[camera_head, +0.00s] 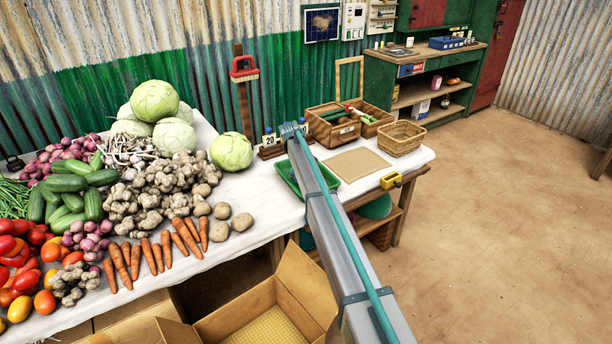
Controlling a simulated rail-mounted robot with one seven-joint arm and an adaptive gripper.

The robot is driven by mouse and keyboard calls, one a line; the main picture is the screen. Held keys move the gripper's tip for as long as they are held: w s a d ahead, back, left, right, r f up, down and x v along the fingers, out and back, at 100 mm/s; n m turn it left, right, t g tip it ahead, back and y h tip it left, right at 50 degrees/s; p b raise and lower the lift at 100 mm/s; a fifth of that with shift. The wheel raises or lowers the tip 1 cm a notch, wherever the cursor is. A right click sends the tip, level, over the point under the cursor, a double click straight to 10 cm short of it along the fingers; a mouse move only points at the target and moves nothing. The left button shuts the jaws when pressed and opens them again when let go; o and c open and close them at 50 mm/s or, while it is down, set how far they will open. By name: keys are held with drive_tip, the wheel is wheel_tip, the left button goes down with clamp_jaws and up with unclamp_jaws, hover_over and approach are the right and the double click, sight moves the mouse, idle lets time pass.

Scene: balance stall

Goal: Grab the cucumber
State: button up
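Several dark green cucumbers (68,184) lie in a pile on the white-covered table (262,212) at the left. Some rest across others, and one (93,205) stands nearly on end at the pile's front right. My grey arm link with a teal cable runs from the bottom right up to the table's middle, well to the right of the cucumbers. My gripper is not visible, so its opening and what it may hold cannot be seen.
Tomatoes (22,255), carrots (160,248), ginger (170,178), red onions (68,150) and cabbages (155,101) crowd around the cucumbers. A green tray (290,178), a wooden box (330,128) and a wicker basket (401,138) stand at right. An open cardboard box (305,285) sits in front.

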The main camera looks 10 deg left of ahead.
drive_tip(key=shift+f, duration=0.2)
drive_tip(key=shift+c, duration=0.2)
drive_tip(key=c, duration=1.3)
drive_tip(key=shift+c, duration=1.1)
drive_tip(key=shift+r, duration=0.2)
